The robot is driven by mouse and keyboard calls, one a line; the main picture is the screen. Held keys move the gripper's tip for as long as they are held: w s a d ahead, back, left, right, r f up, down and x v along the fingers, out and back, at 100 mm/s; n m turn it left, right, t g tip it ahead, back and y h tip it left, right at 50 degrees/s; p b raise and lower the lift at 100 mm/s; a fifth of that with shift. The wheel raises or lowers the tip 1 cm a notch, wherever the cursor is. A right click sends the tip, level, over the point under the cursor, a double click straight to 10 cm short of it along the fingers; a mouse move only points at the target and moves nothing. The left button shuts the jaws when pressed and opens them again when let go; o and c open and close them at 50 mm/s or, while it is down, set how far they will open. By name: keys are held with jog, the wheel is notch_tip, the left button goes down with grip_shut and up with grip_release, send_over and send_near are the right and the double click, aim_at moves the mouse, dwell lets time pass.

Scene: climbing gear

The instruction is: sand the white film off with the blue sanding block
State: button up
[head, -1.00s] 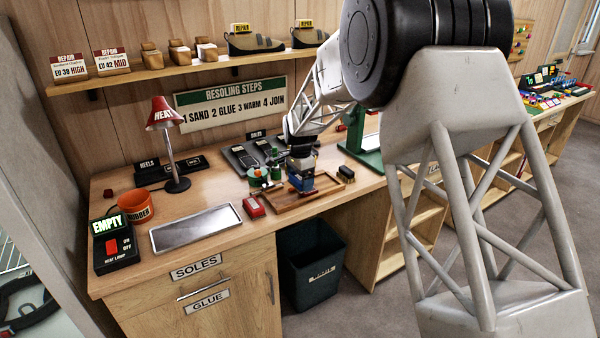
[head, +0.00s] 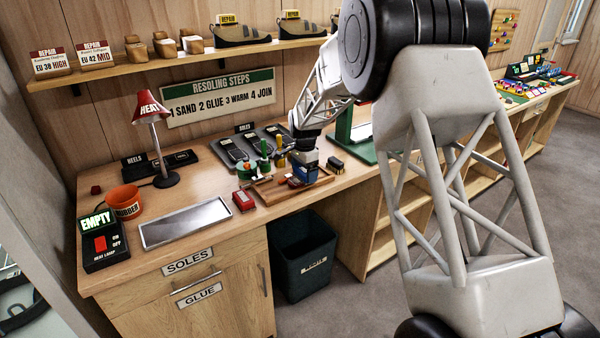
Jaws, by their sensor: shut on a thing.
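My gripper (head: 305,172) is over the right part of a shallow wooden tray (head: 268,203) on the bench, shut on the blue sanding block (head: 308,166). The block is small in the view and partly covered by the gripper. A small reddish-brown and dark item shows in the tray just left of the gripper. I cannot tell whether the block touches anything below it. I cannot make out the white film at this size.
A red box (head: 243,201) stands left of the tray, with green pots (head: 263,168) behind it and a dark block (head: 336,166) to its right. A metal tray (head: 186,222), an orange rubber bucket (head: 125,203) and a red heat lamp (head: 150,108) are further left.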

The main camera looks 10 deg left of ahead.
aim_at(290, 183)
jog(key=shift+f, duration=0.1)
jog(key=shift+s+a+r, duration=0.2)
jog(key=shift+s+a, duration=0.1)
jog(key=shift+a, duration=0.05)
jog(key=shift+s+a+f, duration=0.15)
jog(key=shift+s+f, duration=0.05)
jog(key=shift+f, duration=0.05)
jog(key=shift+s+a+r, duration=0.25)
jog(key=shift+s+a, duration=0.1)
jog(key=shift+a, duration=0.05)
jog(key=shift+s+a+f, duration=0.2)
jog(key=shift+s+f, duration=0.05)
jog(key=shift+s, duration=0.05)
jog(key=shift+s+a+r, duration=0.2)
jog(key=shift+s+a, duration=0.55)
jog(key=shift+a, duration=0.1)
jog(key=shift+s+a+f, duration=0.1)
jog(key=shift+s+a, duration=0.1)
jog(key=shift+s, duration=0.05)
notch_tip(290, 183, up, 8)
